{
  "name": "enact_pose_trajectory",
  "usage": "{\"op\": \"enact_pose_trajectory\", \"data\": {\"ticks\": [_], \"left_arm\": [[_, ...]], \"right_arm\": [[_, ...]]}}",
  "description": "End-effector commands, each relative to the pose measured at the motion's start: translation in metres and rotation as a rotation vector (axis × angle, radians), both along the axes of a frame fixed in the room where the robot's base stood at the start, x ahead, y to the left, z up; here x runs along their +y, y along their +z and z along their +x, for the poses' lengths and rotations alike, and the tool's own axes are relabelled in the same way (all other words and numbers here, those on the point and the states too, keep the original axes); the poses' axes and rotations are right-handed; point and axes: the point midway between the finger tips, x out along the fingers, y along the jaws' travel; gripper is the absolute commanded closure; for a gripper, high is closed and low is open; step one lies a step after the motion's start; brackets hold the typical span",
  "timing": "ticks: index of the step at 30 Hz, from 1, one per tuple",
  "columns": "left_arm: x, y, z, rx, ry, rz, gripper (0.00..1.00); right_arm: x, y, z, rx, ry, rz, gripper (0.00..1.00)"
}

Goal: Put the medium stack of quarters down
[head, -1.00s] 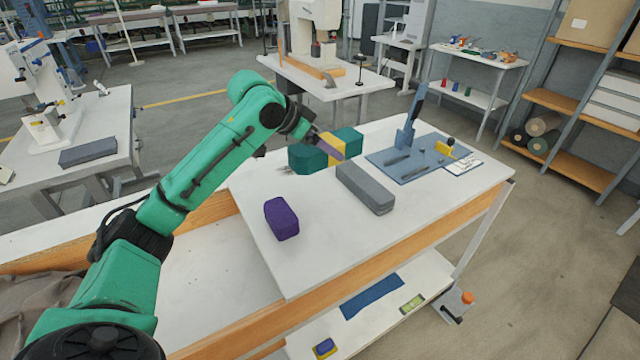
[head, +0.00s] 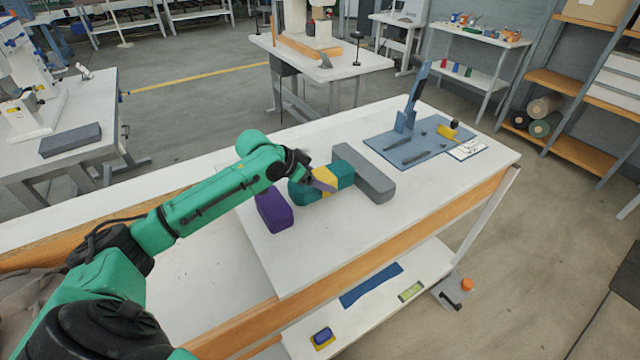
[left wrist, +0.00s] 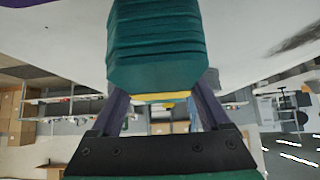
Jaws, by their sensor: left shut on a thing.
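The medium stack of quarters (head: 343,172) is a teal, ridged bundle with a yellow band around its middle. It lies at or just above the white table top, between the purple stack (head: 273,210) and the long grey stack (head: 363,176); I cannot tell if it rests on the table. My left gripper (head: 324,181) is shut on it at the yellow band. In the left wrist view the teal stack (left wrist: 157,45) sits between the fingers, its ridged end toward the camera. My right gripper is not in view.
The blue mat (head: 402,152) with tools and an upright blue holder (head: 410,105) lies further back right on the table (head: 400,220). The table's front right part is clear. A lower shelf (head: 370,318) holds a blue strip (head: 371,285) and small items.

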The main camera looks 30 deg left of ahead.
Motion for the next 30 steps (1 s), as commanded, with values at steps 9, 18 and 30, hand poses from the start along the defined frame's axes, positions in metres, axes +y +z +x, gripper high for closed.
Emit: {"op": "enact_pose_trajectory", "data": {"ticks": [9, 18, 30], "left_arm": [[0.0, -0.018, 0.0, 0.0, -0.001, 0.001, 0.05], [0.001, -0.016, -0.001, 0.001, 0.001, 0.001, 0.0], [0.025, 0.026, -0.042, 0.005, 0.003, 0.005, 0.0]], "right_arm": [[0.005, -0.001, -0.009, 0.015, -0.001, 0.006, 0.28], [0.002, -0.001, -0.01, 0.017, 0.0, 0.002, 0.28], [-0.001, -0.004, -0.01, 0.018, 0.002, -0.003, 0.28]]}}
